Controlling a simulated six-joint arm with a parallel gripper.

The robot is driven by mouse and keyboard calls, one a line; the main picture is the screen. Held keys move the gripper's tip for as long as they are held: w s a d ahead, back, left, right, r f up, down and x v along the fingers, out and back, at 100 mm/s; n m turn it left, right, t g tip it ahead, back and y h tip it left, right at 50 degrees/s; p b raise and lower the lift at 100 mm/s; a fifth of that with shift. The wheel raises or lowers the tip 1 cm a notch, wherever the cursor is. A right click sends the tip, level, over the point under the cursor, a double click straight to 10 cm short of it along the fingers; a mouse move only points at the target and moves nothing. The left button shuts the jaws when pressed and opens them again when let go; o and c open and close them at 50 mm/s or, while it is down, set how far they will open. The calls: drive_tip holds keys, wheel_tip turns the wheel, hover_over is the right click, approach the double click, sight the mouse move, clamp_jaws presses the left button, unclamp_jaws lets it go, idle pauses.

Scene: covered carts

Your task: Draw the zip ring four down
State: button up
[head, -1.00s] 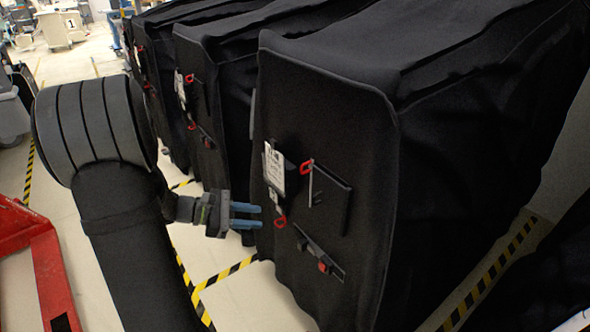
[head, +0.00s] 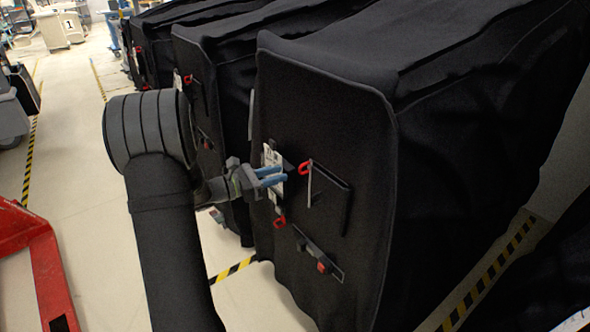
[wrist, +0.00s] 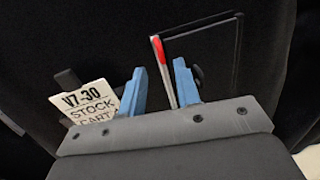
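A red ring (head: 305,167) sits at the top of a thin grey vertical strip (head: 310,188) beside a dark rectangular flap on the nearest black cart cover (head: 350,110). In the wrist view the red ring (wrist: 159,49) shows edge-on, with the pale strip running down from it between my fingers. My gripper (head: 278,178) has blue fingertips in front of the white tag (head: 268,160), left of and slightly below the ring. In the wrist view my gripper (wrist: 160,85) is open, with a clear gap. I cannot tell how far the ring is beyond the fingertips.
The tag (wrist: 85,104) reads "V7-30 STOCK CART". Other red rings hang below it: one (head: 280,223) under the tag, one (head: 322,267) on a lower slanted patch. More covered carts (head: 215,60) stand behind left. A red metal frame (head: 45,270) lies at far left.

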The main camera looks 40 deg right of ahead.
sight(300, 170)
drive_tip(key=s+d, duration=0.1)
drive_tip(key=d, duration=0.5)
drive_tip(key=shift+s, duration=0.15)
drive_tip(key=shift+d, duration=0.1)
drive_tip(key=shift+c, duration=0.2)
clamp_jaws()
